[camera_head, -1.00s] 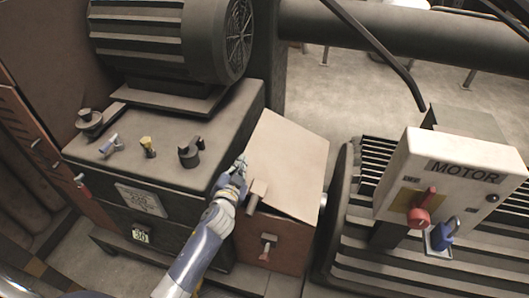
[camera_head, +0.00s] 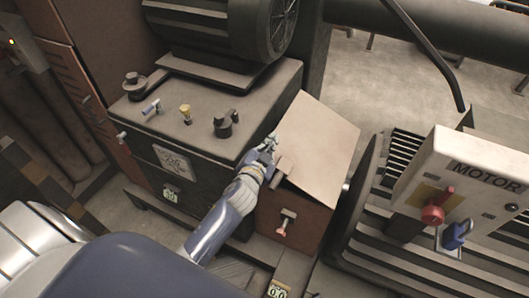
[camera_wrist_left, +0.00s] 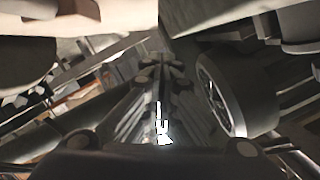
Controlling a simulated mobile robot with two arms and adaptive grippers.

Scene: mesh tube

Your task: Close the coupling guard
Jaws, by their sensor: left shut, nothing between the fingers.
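The coupling guard is a red-brown box (camera_head: 305,218) with a flat tan lid (camera_head: 320,138), right of the dark motor base. The lid sits tilted, with a dark gap under its front edge. My right gripper is not in view.
The motor (camera_head: 225,25) with its round fan grille stands behind on the base, which bears several small fittings (camera_head: 185,113). A MOTOR switch box (camera_head: 460,180) with red and blue parts stands at the right, above ribbed dark housing. Floor is free behind the guard.

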